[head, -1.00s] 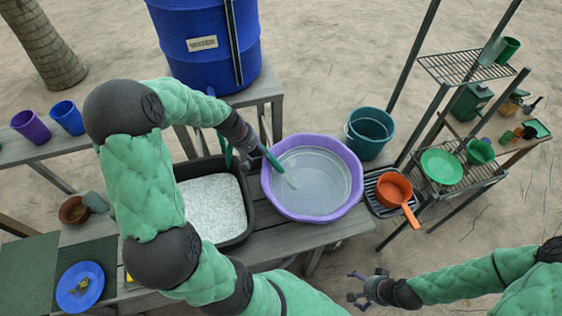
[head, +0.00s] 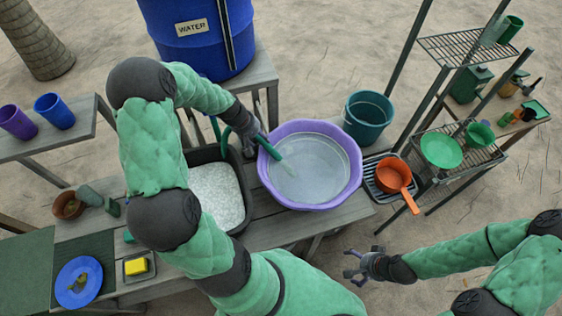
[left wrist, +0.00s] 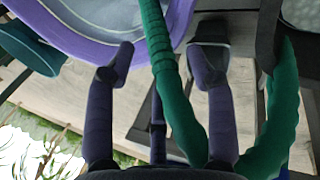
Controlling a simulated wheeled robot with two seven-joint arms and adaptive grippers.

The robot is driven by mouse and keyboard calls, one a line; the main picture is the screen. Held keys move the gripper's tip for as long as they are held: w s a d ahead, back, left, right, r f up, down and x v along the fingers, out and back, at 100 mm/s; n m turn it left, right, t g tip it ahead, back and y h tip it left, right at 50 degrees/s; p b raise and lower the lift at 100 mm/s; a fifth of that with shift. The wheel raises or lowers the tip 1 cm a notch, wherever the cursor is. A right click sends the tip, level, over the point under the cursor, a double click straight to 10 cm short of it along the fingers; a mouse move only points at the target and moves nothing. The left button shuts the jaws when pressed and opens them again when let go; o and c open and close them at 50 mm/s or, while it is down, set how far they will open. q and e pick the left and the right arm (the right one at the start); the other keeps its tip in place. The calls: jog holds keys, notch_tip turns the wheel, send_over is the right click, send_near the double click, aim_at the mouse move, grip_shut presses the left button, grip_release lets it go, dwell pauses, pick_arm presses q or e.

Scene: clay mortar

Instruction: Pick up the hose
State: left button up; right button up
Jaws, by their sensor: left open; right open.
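The green hose (head: 268,147) comes from the water barrel side and ends over the purple basin (head: 352,190), with a pale stream below its tip. In the left wrist view the hose (left wrist: 163,60) runs between the two fingers of my left gripper (left wrist: 160,62). These fingers are apart, one on each side of the hose, with a visible gap at the left finger. In the head view my left gripper (head: 251,138) is at the hose beside the basin's left rim, its fingers partly hidden. My right gripper (head: 357,268) is open and empty, in front of the bench and away from the hose.
A black tray (head: 250,207) of white material stands left of the basin, partly behind my left arm. The blue water barrel (head: 190,45) is behind. A teal bucket (head: 368,117) and an orange pan (head: 393,175) are right of the basin. A yellow sponge (head: 136,266) lies front left.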

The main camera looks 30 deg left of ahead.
pick_arm(q)
jog(key=x, duration=0.2)
jog(key=shift+w+f, duration=0.2)
jog(key=shift+f, duration=0.15)
jog(key=c, duration=1)
jog(key=shift+r, duration=0.15)
notch_tip(320, 180, up, 10)
jog(key=shift+a+f+p, duration=0.1)
jog(key=shift+a+p, duration=0.05)
jog(key=shift+p, duration=0.75)
jog(key=s+a+r+p, duration=0.1)
jog(key=a+r+p, duration=0.3)
jog(key=r, duration=0.4)
jog(key=shift+s+a+r, duration=0.3)
jog(key=shift+s+a, duration=0.1)
